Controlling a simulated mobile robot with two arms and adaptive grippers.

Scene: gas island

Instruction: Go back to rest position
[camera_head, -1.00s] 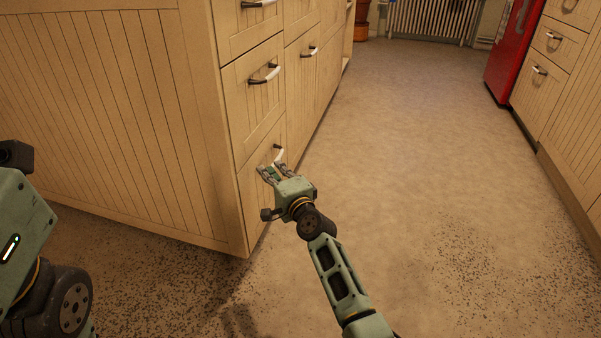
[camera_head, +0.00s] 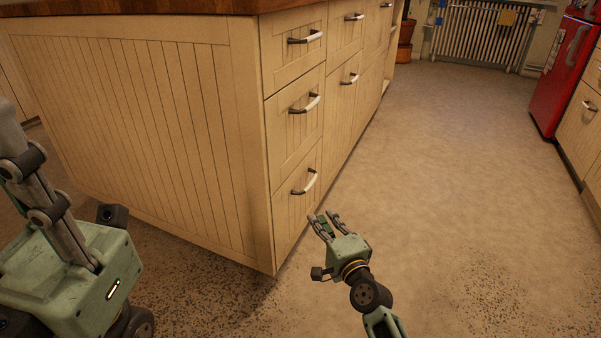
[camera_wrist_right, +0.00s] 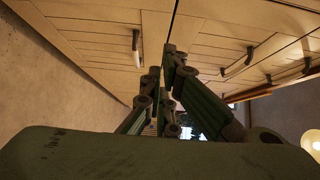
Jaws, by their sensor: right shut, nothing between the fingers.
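My right gripper (camera_head: 324,224) is green with dark fingers. It is shut and empty, in front of the island's lower drawer and apart from its handle (camera_head: 305,182). In the right wrist view its fingers (camera_wrist_right: 163,84) point toward the wooden drawer fronts, with nothing held. My left gripper (camera_head: 42,195) shows large at the left edge of the head view. Its fingers are seen from the side and partly cut off, so I cannot tell whether they are open.
The wooden island (camera_head: 150,130) stands close at the left, its visible drawers closed. A red fridge (camera_head: 565,75) and cabinets line the right side. A radiator (camera_head: 480,35) is at the back. The floor (camera_head: 450,170) between is clear.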

